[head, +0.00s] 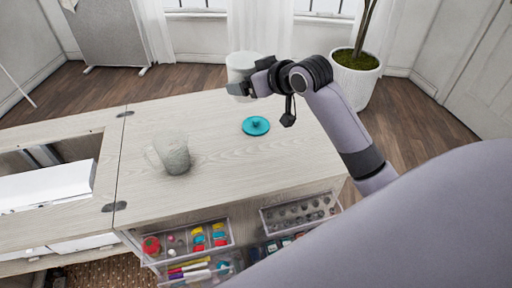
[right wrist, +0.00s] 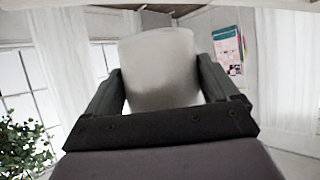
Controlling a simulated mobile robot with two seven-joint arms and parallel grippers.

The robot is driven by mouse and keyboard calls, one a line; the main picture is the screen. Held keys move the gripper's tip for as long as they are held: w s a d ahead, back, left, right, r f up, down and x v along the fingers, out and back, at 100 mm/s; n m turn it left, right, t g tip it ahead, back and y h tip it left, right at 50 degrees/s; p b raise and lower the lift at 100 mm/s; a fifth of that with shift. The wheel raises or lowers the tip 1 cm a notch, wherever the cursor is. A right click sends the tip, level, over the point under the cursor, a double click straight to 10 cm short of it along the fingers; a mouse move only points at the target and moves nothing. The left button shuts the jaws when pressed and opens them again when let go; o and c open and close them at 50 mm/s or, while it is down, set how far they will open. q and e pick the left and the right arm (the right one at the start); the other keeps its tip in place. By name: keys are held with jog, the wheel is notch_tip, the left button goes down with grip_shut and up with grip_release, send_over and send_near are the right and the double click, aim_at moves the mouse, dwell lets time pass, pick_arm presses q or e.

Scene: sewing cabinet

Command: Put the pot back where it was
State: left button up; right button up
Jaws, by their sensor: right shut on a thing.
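A plain white pot (head: 241,65) shows in the head view near the far right edge of the cabinet top (head: 215,115). My right gripper (head: 243,88) is shut on the pot, and my wrist hides part of its lower right side. In the right wrist view the white pot (right wrist: 160,62) sits between the two dark fingers of my right gripper (right wrist: 163,85). The head view does not clearly show whether the pot's base touches the cabinet top. My left gripper is in neither view.
A turquoise round object (head: 256,126) with a knob lies on the cabinet top. A clear glass pitcher (head: 175,156) stands left of it. Open drawers (head: 190,245) with sewing items jut out in front. A large potted plant (head: 356,75) stands behind on the floor.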

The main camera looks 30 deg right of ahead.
jog(key=shift+d, duration=0.2)
jog(key=shift+f, duration=0.35)
jog(key=shift+f+b, duration=0.9)
jog(key=shift+f, duration=8.65)
jog(key=shift+f, duration=0.15)
jog(key=o, duration=0.9)
jog(key=shift+c, duration=0.2)
